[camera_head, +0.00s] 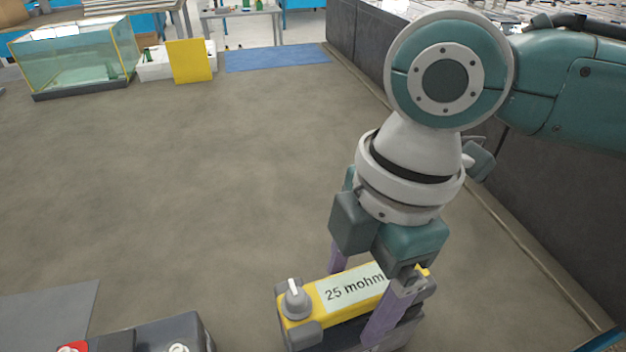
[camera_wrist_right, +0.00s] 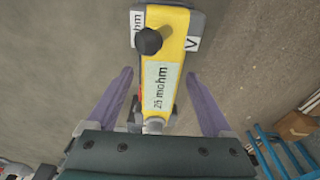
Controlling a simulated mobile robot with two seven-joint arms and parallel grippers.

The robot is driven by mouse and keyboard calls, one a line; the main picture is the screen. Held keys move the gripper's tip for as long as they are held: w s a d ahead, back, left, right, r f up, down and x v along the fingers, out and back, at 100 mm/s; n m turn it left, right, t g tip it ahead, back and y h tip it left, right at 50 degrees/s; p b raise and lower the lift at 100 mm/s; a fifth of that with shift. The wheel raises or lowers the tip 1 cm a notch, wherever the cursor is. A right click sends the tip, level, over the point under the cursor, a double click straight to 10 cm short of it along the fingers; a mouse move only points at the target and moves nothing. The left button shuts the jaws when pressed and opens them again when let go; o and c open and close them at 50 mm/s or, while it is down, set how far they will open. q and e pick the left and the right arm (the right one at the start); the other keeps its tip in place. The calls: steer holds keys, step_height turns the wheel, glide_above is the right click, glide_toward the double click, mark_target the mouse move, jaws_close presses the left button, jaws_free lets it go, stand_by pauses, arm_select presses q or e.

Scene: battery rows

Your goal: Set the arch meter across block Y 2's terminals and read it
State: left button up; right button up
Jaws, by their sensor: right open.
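The yellow arch meter (camera_head: 308,308) is at the bottom of the head view, with a grey knob and a pale display reading "25 mohm". In the right wrist view the meter (camera_wrist_right: 177,45) runs away from me, with "ohm" and "V" labels beside its knob. My right gripper (camera_head: 357,300) is open, its purple fingers on either side of the meter; in the wrist view gaps show on both sides. A dark block (camera_head: 345,334) shows under the meter, mostly hidden; its label and terminals are not visible. My left gripper is not in view.
A dark grey block (camera_head: 180,325) with a red-capped terminal is cut off at the lower left, beside a grey mat (camera_head: 45,312). A glass tank (camera_head: 75,60), a yellow panel (camera_head: 188,61) and a blue mat (camera_head: 277,57) lie far off. The floor between is clear. A dark low wall runs along the right.

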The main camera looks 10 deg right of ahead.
jaws_close()
stand_by(0.8)
